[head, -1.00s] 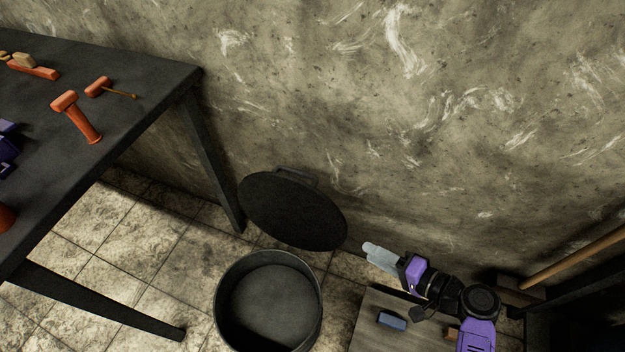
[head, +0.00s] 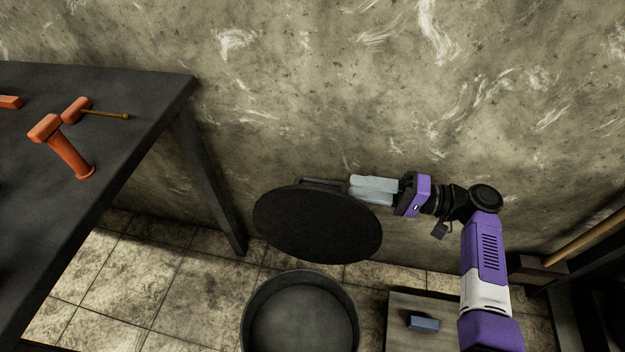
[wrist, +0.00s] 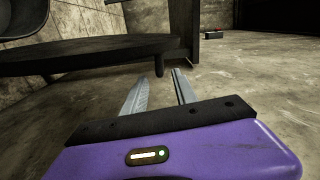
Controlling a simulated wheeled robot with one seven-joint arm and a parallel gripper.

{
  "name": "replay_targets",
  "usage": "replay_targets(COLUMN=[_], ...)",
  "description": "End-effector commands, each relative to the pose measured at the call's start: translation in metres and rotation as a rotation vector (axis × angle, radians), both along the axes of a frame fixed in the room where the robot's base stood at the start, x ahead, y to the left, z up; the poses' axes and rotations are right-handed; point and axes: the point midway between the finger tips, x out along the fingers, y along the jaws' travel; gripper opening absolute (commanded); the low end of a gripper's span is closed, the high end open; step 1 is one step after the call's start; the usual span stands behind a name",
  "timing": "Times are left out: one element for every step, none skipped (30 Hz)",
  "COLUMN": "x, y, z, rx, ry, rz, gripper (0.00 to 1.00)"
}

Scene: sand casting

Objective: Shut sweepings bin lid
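The sweepings bin (head: 348,302) is a dark round tub on the floor, with its mouth uncovered. Its black round lid (head: 318,228) stands raised behind the bin, near the wall. A thin handle (head: 322,182) shows at the lid's upper edge. My gripper (head: 352,187) is at the lid's upper right, with its fingertips close to the handle's right end. In the wrist view the fingers (wrist: 163,72) are apart with nothing held between them. The lid (wrist: 85,57) shows almost edge-on there, with a short dark stub (wrist: 158,67) just beyond the fingertips. I cannot tell whether they touch.
A dark table (head: 120,95) stands at left, with orange rammers (head: 62,145) on it. A low board (head: 405,310) with a small blue block (head: 423,323) lies right of the bin. The wall (head: 300,80) is close behind the lid. A wooden pole (head: 585,250) leans at right.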

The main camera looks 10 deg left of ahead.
Motion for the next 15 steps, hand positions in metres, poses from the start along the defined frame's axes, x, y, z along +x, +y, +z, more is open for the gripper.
replay_targets(x=[0.000,0.000,0.000,0.000,0.000,0.000,0.000,0.000,0.000,0.001,0.001,0.000,0.001,0.001,0.001], y=[0.003,0.006,0.011,0.015,0.019,0.025,0.030,0.035,0.041,0.046,0.050,0.056,0.060,0.063,0.067], z=[0.000,0.000,-0.001,-0.001,-0.001,-0.001,-0.001,-0.002,-0.002,-0.002,-0.002,-0.002,-0.002,-0.002,-0.001], rx=[0.001,0.001,0.000,0.000,0.000,-0.002,-0.001,-0.001,-0.001,-0.001,-0.001,-0.002,-0.001,-0.001,-0.001], ry=[0.000,0.000,0.000,0.000,0.000,0.001,0.001,0.001,0.001,0.001,0.001,0.000,0.000,0.000,0.000], rz=[0.003,0.004,0.004,0.004,0.004,0.005,0.004,0.004,0.004,0.003,0.004,0.005,0.004,0.003,0.003], gripper=[0.34,0.34,0.34,0.34,0.34,0.34,0.34,0.34,0.34,0.34,0.34,0.34,0.34,0.34,0.34])
